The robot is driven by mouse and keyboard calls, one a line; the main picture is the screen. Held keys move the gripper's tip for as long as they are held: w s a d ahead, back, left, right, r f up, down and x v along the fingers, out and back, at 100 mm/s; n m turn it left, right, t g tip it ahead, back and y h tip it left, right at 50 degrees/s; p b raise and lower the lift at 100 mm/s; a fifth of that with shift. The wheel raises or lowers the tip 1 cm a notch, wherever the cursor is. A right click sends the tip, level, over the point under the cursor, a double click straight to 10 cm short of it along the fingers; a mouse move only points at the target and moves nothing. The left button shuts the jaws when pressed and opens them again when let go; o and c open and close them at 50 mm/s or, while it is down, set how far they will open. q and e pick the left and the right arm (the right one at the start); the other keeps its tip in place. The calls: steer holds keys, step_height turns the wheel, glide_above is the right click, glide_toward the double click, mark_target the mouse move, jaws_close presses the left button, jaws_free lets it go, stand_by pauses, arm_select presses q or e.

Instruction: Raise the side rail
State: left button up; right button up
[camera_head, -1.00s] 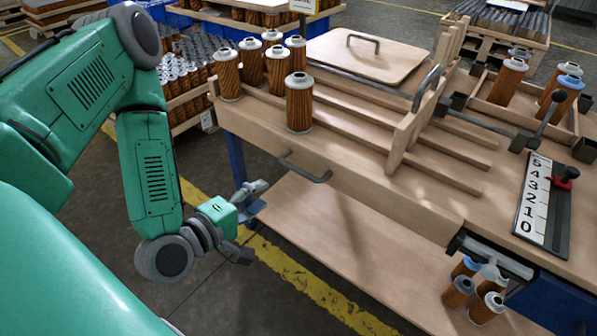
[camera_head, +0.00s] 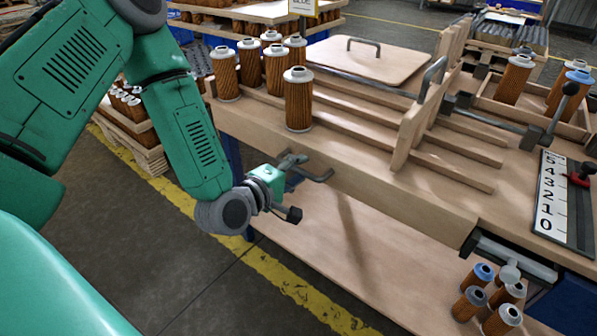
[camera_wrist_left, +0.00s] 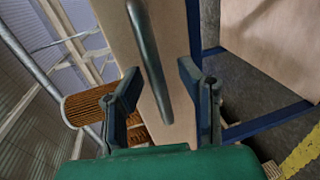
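A long wooden board (camera_head: 385,192) runs along the front of the workbench, likely the side rail, with a dark metal bar handle (camera_head: 322,177) on its face. My left gripper (camera_head: 295,188) is open at this handle, its fingers pointing toward the board. In the left wrist view the handle (camera_wrist_left: 149,58) lies between and beyond the two spread fingers (camera_wrist_left: 160,70); I see no finger closed on it. The board also shows in that view (camera_wrist_left: 118,45). My right gripper is not in view.
Several filter cartridges stand on the bench's left end, one (camera_head: 298,100) near the front edge. A lower wooden shelf (camera_head: 335,265) lies below the board. A numbered scale (camera_head: 551,195) and a dark lever (camera_head: 562,108) are at right. Several cartridges stand low at right (camera_head: 470,303).

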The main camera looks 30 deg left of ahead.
mark_target(297, 167)
arm_select(q)
jaws_close()
step_height(297, 167, up, 6)
steer(key=p, duration=0.5)
steer(key=shift+w+f, duration=0.1)
steer(key=shift+f, duration=0.15)
jaws_free()
